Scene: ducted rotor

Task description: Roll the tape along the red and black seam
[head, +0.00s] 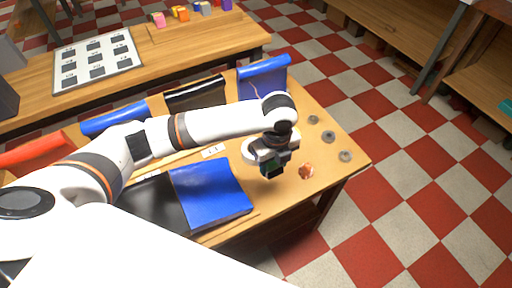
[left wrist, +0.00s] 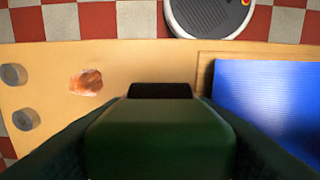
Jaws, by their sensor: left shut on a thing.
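My left gripper (head: 272,168) is at the right part of the work table, just right of the blue sheet (head: 210,188). It is shut on a dark green block, which fills the lower middle of the left wrist view (left wrist: 160,135). Whether this block carries tape cannot be told. A black sheet (head: 155,205) lies left of the blue sheet, their edges meeting; my arm hides part of the black one. A red roll (head: 35,150) lies at the table's far left. No red and black seam shows. My right gripper is not in view.
An orange-brown lump (head: 306,171) and several grey discs (head: 345,156) lie at the table's right end. Blue (head: 115,118) and black (head: 195,94) rolls line the back edge, with another blue roll (head: 262,78). A second table (head: 170,55) stands behind.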

